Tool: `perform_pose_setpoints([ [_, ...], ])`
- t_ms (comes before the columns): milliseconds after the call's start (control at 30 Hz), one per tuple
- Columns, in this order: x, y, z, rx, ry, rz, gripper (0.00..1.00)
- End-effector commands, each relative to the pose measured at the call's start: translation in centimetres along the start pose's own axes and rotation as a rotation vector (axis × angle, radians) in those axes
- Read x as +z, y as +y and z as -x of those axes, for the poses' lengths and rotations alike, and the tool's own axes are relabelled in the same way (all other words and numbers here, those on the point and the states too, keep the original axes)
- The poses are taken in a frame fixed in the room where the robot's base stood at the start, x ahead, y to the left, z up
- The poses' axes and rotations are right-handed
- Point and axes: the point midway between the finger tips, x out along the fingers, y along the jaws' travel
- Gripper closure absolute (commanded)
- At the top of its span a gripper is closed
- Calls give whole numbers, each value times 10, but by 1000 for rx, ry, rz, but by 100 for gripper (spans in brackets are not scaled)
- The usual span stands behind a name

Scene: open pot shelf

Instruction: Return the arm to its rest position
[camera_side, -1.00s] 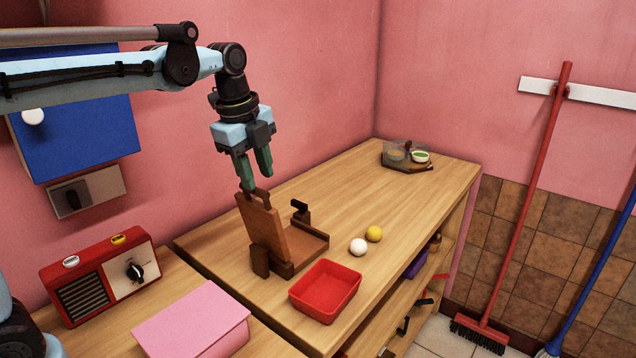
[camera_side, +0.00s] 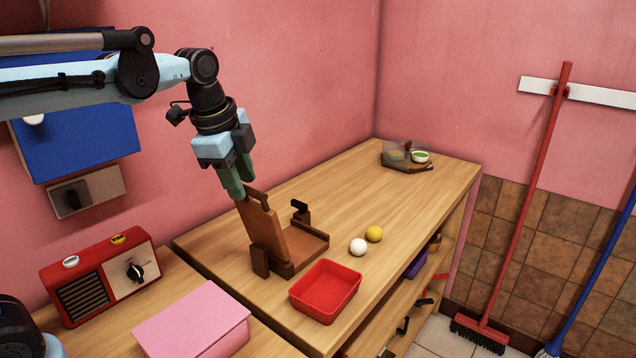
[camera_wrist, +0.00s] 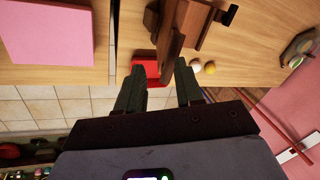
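My gripper (camera_side: 238,187) hangs above the left end of the wooden counter, pointing down, with green fingers. It is just above and to the left of the raised lid of a brown wooden box (camera_side: 262,232). In the wrist view my gripper (camera_wrist: 158,88) has its two fingers apart. Nothing is held between them; the brown lid (camera_wrist: 172,45) shows beyond the fingertips. In the side view I cannot tell whether a fingertip touches the lid's handle.
A red tray (camera_side: 325,291), a white ball (camera_side: 358,247) and a yellow ball (camera_side: 374,233) are on the counter. A pink box (camera_side: 193,322) and red radio (camera_side: 98,275) stand at the lower left. A blue wall cabinet (camera_side: 78,120) is behind my arm. The far counter is mostly clear.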

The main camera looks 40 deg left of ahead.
Motion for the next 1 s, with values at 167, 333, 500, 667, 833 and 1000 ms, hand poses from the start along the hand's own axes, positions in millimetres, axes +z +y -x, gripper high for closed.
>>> perform_pose_setpoints([
  [167, 6, 31, -9, -70, 36, 305, 64],
  [333, 10, 61, -26, -132, 122, 633, 64],
  [500, 14, 89, -46, -165, 227, 943, 64],
  [667, 16, 102, -57, -169, 291, 1109, 64],
  [833, 14, 104, -59, -166, 315, 1146, 64],
  [1000, 14, 104, -59, -167, 314, 1144, 64],
])
